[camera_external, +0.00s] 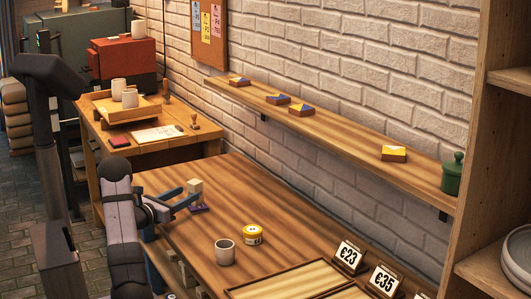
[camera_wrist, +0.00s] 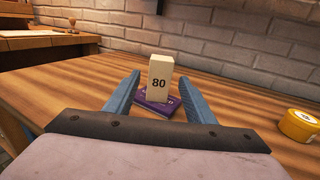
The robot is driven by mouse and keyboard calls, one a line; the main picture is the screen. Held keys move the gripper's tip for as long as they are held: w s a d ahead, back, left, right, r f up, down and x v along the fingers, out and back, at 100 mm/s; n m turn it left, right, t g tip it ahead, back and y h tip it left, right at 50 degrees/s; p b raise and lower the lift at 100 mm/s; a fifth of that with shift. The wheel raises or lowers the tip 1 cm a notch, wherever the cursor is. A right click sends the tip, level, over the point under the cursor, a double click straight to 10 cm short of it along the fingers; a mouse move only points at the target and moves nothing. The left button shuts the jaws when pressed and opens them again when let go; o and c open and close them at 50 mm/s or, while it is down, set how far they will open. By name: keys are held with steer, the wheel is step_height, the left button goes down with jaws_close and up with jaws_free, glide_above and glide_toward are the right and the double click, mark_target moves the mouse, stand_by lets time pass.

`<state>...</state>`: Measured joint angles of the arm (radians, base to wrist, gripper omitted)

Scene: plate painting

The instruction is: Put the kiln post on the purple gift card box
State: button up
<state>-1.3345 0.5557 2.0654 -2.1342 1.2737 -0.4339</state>
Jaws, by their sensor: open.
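The kiln post (camera_wrist: 160,73) is a small cream block marked 80 in the wrist view. It stands upright on the purple gift card box (camera_wrist: 152,104), which lies flat on the wooden table. In the external view the post (camera_external: 195,187) and the purple box (camera_external: 199,209) show at the table's left part. My gripper (camera_wrist: 163,92) is open, with one blue finger on each side of the post and a visible gap to each. In the external view the gripper (camera_external: 186,194) is partly in line with the post.
A yellow-lidded tub (camera_external: 252,235) and a grey cup (camera_external: 225,252) stand on the table to the right. Price signs (camera_external: 348,257) and a wooden tray (camera_external: 290,281) are at the front right. A wall shelf (camera_external: 330,120) runs above the back edge.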

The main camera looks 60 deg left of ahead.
steer(key=shift+v, duration=1.3)
